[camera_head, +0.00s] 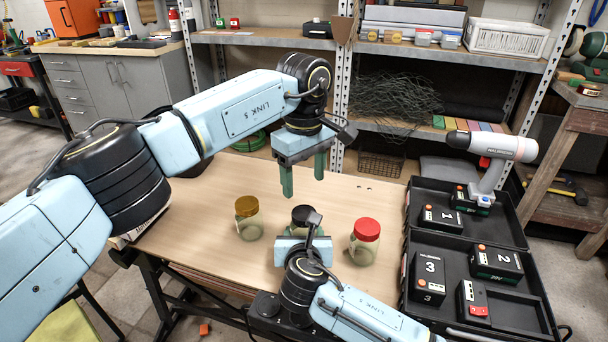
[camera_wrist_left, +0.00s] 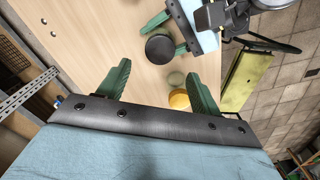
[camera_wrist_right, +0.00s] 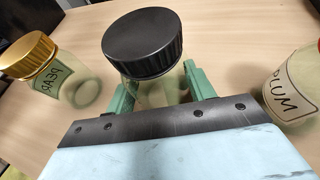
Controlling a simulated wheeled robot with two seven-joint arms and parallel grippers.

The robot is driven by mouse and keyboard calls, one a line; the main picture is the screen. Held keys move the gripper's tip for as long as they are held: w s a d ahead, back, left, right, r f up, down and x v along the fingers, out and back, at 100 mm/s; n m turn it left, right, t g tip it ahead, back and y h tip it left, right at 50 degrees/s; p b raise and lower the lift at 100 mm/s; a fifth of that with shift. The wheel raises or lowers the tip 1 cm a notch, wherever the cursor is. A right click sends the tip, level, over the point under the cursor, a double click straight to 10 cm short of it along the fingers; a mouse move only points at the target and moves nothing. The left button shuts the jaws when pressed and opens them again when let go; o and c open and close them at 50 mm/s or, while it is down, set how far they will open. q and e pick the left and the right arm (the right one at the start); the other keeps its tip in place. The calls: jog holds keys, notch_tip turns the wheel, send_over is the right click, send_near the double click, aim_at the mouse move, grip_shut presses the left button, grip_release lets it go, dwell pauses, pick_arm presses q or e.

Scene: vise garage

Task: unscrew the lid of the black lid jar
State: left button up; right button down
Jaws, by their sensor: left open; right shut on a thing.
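The black lid jar (camera_wrist_right: 144,45) stands upright between the fingers of my right gripper (camera_wrist_right: 157,92), which is shut on its glass body below the lid. In the head view its black lid (camera_head: 305,215) shows just beyond my right wrist. My left gripper (camera_head: 302,178) is open and empty, above the table and behind the jar, fingers pointing down. In the left wrist view the black lid (camera_wrist_left: 160,49) lies beyond the open fingers of my left gripper (camera_wrist_left: 158,82), apart from them.
A gold-lid jar (camera_head: 248,218) marked PEAR stands left of the black lid jar. A red-lid jar (camera_head: 365,241) marked PLUM stands right. A black case (camera_head: 470,240) with batteries and a drill (camera_head: 490,155) is at the table's right. The table's back left is clear.

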aim_at(304, 212)
pick_arm(q)
jog(key=m, duration=0.5)
jog(key=shift+m, duration=0.3)
jog(key=m, duration=0.6)
jog(key=shift+f, duration=4.05)
